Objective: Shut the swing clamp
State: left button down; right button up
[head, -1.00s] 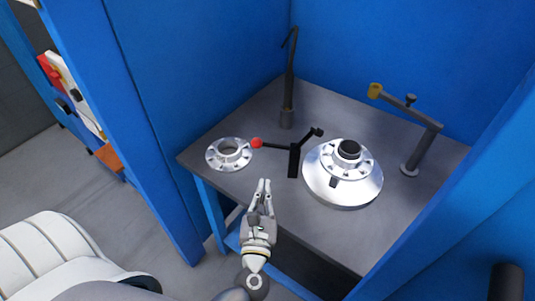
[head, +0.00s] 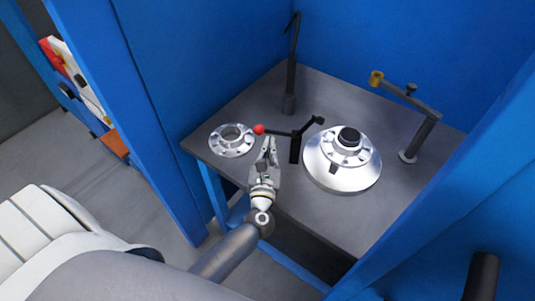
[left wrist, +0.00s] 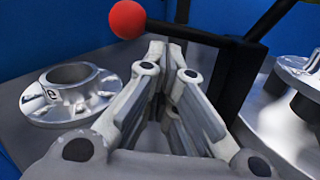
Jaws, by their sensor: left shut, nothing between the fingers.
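The black swing clamp (head: 296,147) stands on the grey table, left of the silver flanged shell (head: 343,172). Its handle ends in a red ball (head: 259,130) on the left; a short arm reaches up and right toward the shell, apart from it in this view. My left gripper (head: 267,142) is shut and empty, close to the handle, just right of and below the red ball. In the left wrist view the red ball (left wrist: 127,19) and the black handle cross beyond the fingertips (left wrist: 168,60). Contact cannot be told. My right gripper is out of view.
A loose silver flange ring (head: 231,140) lies left of the clamp. A dark post (head: 290,80) stands behind, and a swivel arm with a brass-coloured tip (head: 376,78) at the right. Blue walls enclose the table (head: 340,222); its front is bare.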

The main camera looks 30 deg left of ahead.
pick_arm(q)
jog(key=shift+w, duration=0.1)
dwell(0.4)
jog(key=shift+a+r+m+p, duration=0.1)
jog(key=shift+r+m+p, duration=0.15)
jog(key=shift+m+p, duration=0.15)
jog(key=shift+a+r+m, duration=0.1)
jog(key=shift+r+m, duration=0.15)
jog(key=shift+m, duration=0.05)
notch_tip(320, 180, up, 7)
jog(key=d+m+p, duration=0.2)
jog(key=m+p, duration=0.7)
jog(key=shift+w+r+h+p, duration=0.15)
jog(key=shift+w+h+p, duration=0.2)
jog(key=shift+h+p, duration=0.05)
jog(key=shift+w+d+r, duration=0.1)
jog(key=shift+r, duration=0.15)
jog(key=v, duration=1.2)
jog(key=shift+f, duration=0.25)
